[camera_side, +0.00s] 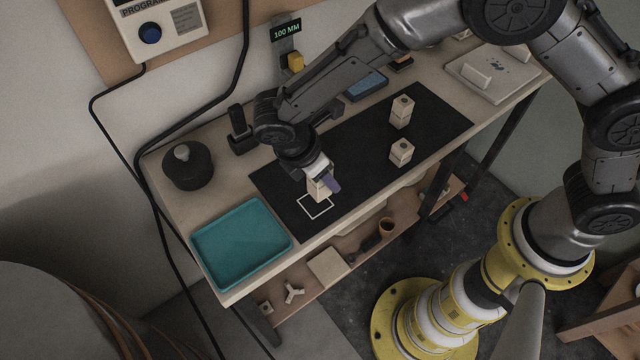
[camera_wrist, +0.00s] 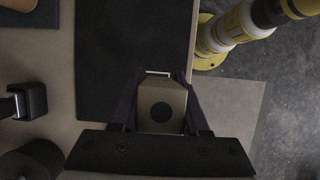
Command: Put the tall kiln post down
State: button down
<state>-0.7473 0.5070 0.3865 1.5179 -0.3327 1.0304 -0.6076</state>
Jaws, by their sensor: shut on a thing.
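A pale beige kiln post (camera_side: 318,189) with a dark hole in its top is between the fingers of my gripper (camera_side: 323,180). In the wrist view the post (camera_wrist: 160,104) fills the space between the two dark fingers of my gripper (camera_wrist: 161,112). It looks upright, over or on the white square outline (camera_side: 316,206) on the black mat (camera_side: 275,187). I cannot tell whether its base touches the mat. Two other beige posts stand on the mat to the right: a taller one (camera_side: 401,111) and a shorter one (camera_side: 401,152).
A teal tray (camera_side: 243,290) lies at the table's left end, with a dark round pot (camera_side: 187,167) behind it. A blue sponge-like block (camera_side: 366,85) and a grey board (camera_side: 490,95) are at the back right. The mat's middle is clear.

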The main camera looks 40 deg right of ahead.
aim_at(320, 187)
jog(key=shift+w+a+f, duration=0.15)
jog(key=shift+w+f, duration=0.15)
jog(key=shift+f, duration=0.1)
jog(key=shift+w+a+f, duration=0.1)
jog(key=shift+w+f, duration=0.05)
jog(key=shift+f, duration=1.55)
jog(key=shift+f, duration=0.15)
jog(key=shift+c, duration=2)
grip_release()
jog(key=v, duration=1.2)
